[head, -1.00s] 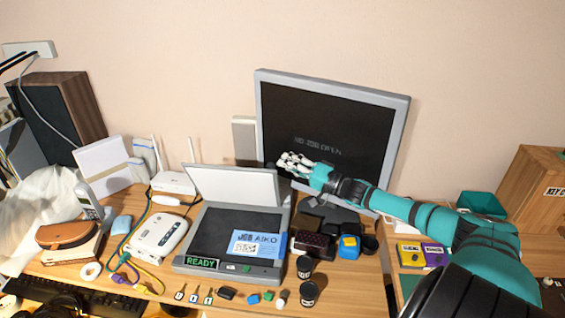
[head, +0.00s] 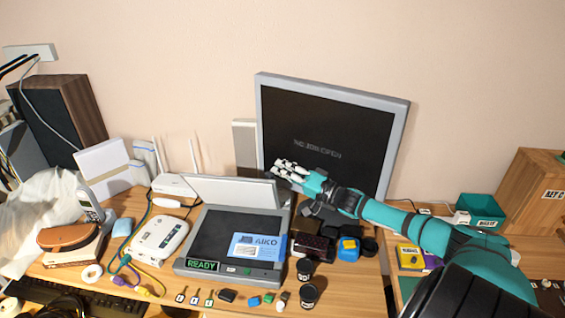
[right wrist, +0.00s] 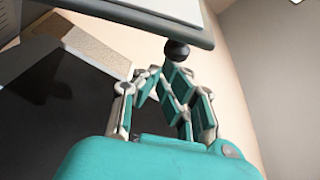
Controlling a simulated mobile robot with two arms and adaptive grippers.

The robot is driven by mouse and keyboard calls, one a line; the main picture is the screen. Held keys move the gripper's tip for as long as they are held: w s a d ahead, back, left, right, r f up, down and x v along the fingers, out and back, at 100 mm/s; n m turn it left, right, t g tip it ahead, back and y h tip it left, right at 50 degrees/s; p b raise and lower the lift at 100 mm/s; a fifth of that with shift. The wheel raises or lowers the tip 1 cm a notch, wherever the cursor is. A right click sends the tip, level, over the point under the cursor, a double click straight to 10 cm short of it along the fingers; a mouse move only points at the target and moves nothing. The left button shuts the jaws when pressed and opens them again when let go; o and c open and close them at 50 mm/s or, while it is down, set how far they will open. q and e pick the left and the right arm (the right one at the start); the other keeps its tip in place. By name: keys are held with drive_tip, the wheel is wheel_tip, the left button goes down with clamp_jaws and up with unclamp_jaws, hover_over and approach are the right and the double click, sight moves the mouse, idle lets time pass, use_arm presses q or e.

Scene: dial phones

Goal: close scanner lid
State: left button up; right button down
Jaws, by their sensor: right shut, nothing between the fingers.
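The scanner (head: 210,231) stands on the desk with a dark glass bed and a green READY display (head: 202,265). A blue and white card (head: 257,246) lies on its glass. The white scanner lid (head: 230,191) is raised at the back edge and stands open. My right gripper (head: 282,168) is shut and empty, just beyond the lid's upper right corner. I cannot tell whether they touch. In the right wrist view, the fingers (right wrist: 172,88) are folded close below a grey-edged slab with a black knob, which looks like the lid. My left gripper is not in view.
A monitor (head: 345,120) stands behind my right gripper. A white router (head: 174,184) and a white device (head: 157,238) are left of the scanner. Black cups (head: 308,295), keys and small blocks lie in front. A blue and yellow block (head: 348,247) and dark boxes crowd the right.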

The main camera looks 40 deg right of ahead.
drive_tip(key=s+a+f+n+y, duration=0.2)
drive_tip(key=s+a+f+n, duration=0.3)
drive_tip(key=a, duration=0.3)
drive_tip(key=shift+s+f+n+t+y, duration=0.3)
drive_tip(key=shift+s+f+n+t, duration=0.15)
drive_tip(key=shift+s, duration=0.2)
drive_tip(key=shift+r, duration=0.1)
drive_tip(key=v, duration=1.2)
drive_tip(key=shift+r, duration=0.1)
